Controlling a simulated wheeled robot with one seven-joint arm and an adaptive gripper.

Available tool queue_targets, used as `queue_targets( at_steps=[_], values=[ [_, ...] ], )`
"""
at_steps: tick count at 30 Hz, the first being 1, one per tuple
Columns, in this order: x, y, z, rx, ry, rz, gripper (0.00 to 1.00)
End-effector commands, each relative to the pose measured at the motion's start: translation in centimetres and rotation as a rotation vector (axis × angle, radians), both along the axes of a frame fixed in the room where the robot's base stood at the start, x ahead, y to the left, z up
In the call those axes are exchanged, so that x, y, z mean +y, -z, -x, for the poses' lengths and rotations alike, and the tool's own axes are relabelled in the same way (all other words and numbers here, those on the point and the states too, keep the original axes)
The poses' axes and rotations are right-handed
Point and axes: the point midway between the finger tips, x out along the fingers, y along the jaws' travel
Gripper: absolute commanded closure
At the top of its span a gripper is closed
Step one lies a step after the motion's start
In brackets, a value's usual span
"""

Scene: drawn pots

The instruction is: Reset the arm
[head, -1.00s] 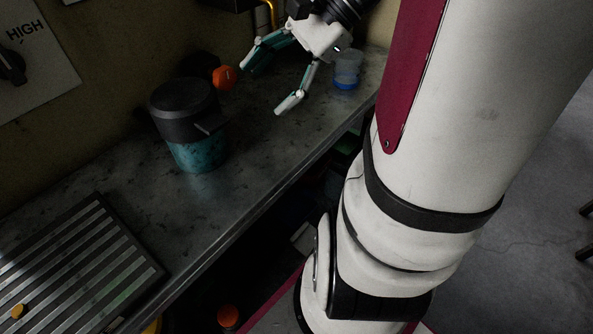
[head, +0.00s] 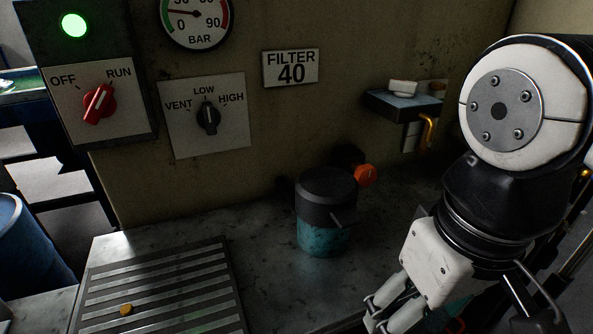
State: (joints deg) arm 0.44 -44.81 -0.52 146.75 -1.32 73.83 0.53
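My gripper (head: 415,318) is at the lower right in the head view, pointing down beside the counter. Its white knuckles show, but its fingertips run out of the bottom of the picture, so whether it is open or shut is hidden. My white and black arm fills the right side. A teal pot with a black lid (head: 325,210) stands upright on the counter, left of my gripper and apart from it. An orange knob (head: 366,176) is just behind the pot, to its right.
A slatted metal grate (head: 165,290) lies at the counter's left, with a small yellow piece (head: 126,309) on it. On the wall are a red switch (head: 99,103) turned toward RUN, a black dial (head: 208,118) and a gauge (head: 197,18). A small shelf (head: 404,104) holds a white item.

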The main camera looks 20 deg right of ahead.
Motion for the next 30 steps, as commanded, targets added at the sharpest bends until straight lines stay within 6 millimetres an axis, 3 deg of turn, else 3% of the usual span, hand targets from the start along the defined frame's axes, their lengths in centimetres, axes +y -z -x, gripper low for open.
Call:
queue_targets(
  at_steps=[14,23,30],
  values=[
    [0.0,0.0,0.0,0.001,0.004,-0.002,0.28],
    [0.1,-4.9,-0.4,-0.062,-0.001,-0.004,0.28],
    [0.2,-10.3,-0.6,-0.14,-0.009,-0.005,0.28]
  ],
)
